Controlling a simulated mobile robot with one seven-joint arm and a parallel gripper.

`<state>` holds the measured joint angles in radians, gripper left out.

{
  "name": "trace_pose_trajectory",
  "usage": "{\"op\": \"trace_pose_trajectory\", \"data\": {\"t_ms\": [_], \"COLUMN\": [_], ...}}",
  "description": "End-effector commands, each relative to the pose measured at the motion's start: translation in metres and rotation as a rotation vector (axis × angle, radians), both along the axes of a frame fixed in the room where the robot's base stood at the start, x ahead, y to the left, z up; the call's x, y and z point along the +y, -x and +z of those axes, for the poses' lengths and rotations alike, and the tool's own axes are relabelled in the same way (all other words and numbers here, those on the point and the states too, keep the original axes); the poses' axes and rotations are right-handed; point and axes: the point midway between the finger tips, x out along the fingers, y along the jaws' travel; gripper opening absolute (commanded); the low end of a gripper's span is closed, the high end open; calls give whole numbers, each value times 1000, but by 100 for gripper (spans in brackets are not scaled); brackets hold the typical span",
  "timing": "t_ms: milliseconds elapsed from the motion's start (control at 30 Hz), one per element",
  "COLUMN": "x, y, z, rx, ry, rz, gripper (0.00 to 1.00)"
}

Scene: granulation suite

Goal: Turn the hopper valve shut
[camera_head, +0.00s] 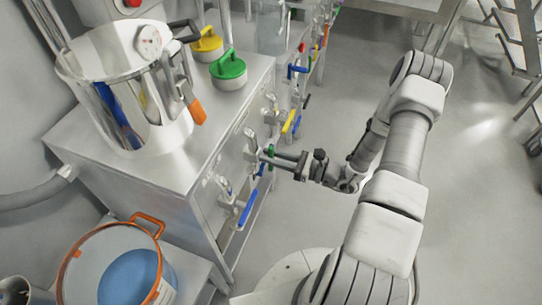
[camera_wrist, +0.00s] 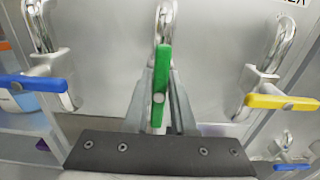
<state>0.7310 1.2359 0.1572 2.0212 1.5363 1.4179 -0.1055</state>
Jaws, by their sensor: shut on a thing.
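A row of valves with coloured lever handles is on the front of a steel cabinet (camera_head: 180,200). My gripper (camera_wrist: 160,98) is shut on the green valve handle (camera_wrist: 163,62), with one finger on each side of it. The handle stands upright in the wrist view, below a bent chrome pipe (camera_wrist: 166,15). In the head view my gripper (camera_head: 270,159) reaches the cabinet front from the right, and the green handle (camera_head: 270,150) shows as a small patch at its tip. No readable label shows which valve is the hopper's.
A blue handle (camera_wrist: 30,83) is to the left and a yellow handle (camera_wrist: 283,102) to the right. On the cabinet are a steel vessel (camera_head: 110,60) and green (camera_head: 228,68) and yellow (camera_head: 207,42) lidded items. An orange-rimmed pot (camera_head: 72,268) stands lower left. Open floor lies right.

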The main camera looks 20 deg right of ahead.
Motion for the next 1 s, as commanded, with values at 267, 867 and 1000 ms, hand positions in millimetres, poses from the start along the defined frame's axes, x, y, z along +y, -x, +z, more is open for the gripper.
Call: {"op": "trace_pose_trajectory", "data": {"t_ms": [267, 867, 1000], "x": [-1, -4, -4], "y": [0, -4, -5], "z": [0, 0, -1], "rx": [27, 396, 505], "ry": [-19, -288, -365], "rz": [-1, -2, -1], "gripper": [0, 0, 0]}}
